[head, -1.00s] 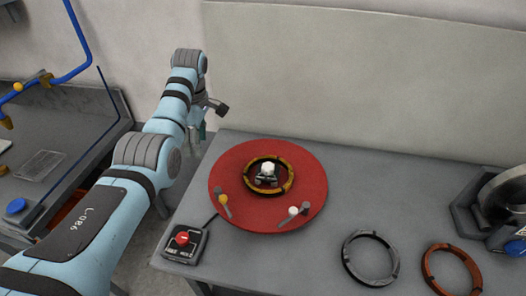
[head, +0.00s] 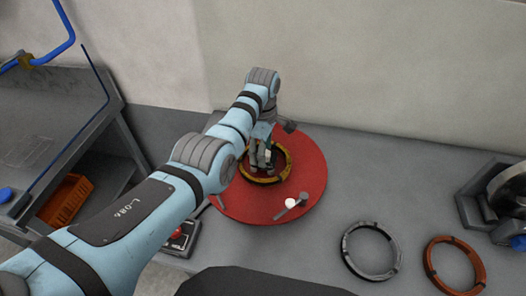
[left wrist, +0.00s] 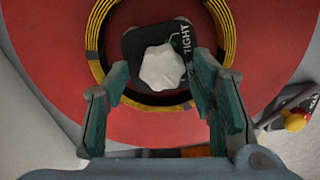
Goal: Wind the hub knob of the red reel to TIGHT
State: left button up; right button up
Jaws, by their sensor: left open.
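The red reel (head: 306,171) lies flat on the grey table, with a yellow-and-black coil (head: 289,163) around its hub. My left gripper (head: 262,165) is over the hub and hides much of it in the head view. In the left wrist view the white lobed hub knob (left wrist: 162,68) sits on a black plate (left wrist: 133,45) marked TIGHT. The left gripper's two fingers (left wrist: 160,95) are open, one on each side below the knob in the picture, with a gap between them and the knob. My right gripper is not in view.
A grey ring (head: 370,252) and a copper-coloured ring (head: 455,265) lie on the table to the right. A white-tipped lever (head: 291,204) stands on the reel's front. A red-button box (head: 178,238) is partly behind my arm. A machine (head: 490,195) stands at the far right.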

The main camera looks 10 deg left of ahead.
pick_arm(q)
jog(key=shift+f, duration=0.2)
jog(key=shift+s+r, duration=0.1)
jog(key=shift+c, duration=1.2)
jog(key=c, duration=0.9)
